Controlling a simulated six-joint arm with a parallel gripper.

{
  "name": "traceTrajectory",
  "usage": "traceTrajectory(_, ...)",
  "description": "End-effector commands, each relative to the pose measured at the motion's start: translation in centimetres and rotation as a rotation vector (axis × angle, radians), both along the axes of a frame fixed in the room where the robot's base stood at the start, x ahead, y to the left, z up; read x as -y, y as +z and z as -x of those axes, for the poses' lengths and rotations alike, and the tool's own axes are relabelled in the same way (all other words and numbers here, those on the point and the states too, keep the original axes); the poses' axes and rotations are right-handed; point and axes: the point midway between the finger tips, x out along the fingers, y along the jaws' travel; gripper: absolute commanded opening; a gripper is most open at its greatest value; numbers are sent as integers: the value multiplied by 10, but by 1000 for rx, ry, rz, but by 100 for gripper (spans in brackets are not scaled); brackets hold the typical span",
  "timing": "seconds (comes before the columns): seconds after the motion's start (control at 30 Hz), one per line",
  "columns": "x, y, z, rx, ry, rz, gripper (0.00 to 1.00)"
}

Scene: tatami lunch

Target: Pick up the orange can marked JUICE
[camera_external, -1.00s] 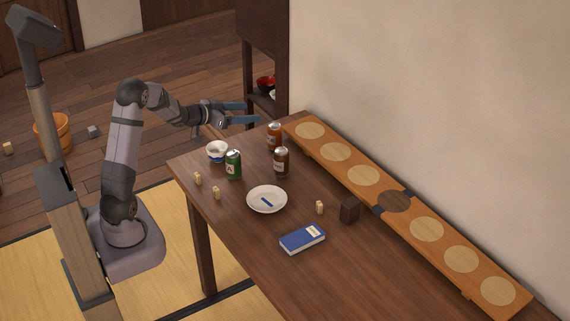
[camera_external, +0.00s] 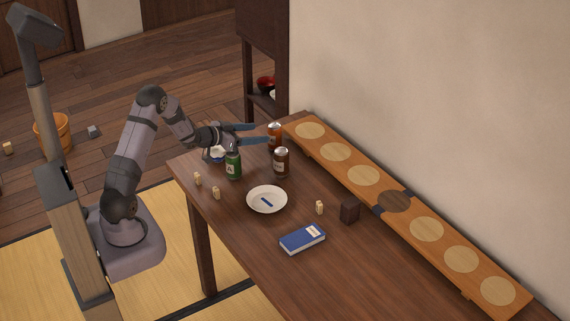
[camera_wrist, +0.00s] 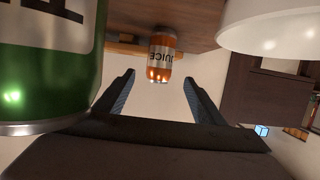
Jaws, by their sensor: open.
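The orange can marked JUICE (camera_external: 274,132) stands on the table near the back edge, close to the long wooden board. In the wrist view the can (camera_wrist: 161,56) appears upside down, ahead of and between my open fingers, with its label readable. My gripper (camera_external: 262,134) is open and empty, reaching over the table toward the can. In the external view its fingertips overlap the can's outline. In the wrist view the fingers (camera_wrist: 158,80) show a gap between them and the can does not look enclosed.
A green can (camera_external: 233,166) stands just below my gripper and looms close in the wrist view (camera_wrist: 45,60). A white bowl (camera_external: 215,155) is partly hidden by my gripper. A brown can (camera_external: 281,162) stands in front of the orange one. A plate (camera_external: 280,205) lies nearer.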

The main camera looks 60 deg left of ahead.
Motion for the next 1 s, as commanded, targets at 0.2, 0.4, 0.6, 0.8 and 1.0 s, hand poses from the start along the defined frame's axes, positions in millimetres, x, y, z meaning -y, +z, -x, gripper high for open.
traceTrajectory(0.2, 1, -7, -26, 0, -1, -1, 63)
traceTrajectory(0.4, 0, -10, -34, 0, 0, 0, 63)
traceTrajectory(0.6, 0, -11, -37, 0, 0, 0, 63)
traceTrajectory(0.8, 2, -14, -54, -1, -1, 1, 63)
traceTrajectory(1.0, 1, -20, -75, -1, -1, 0, 63)
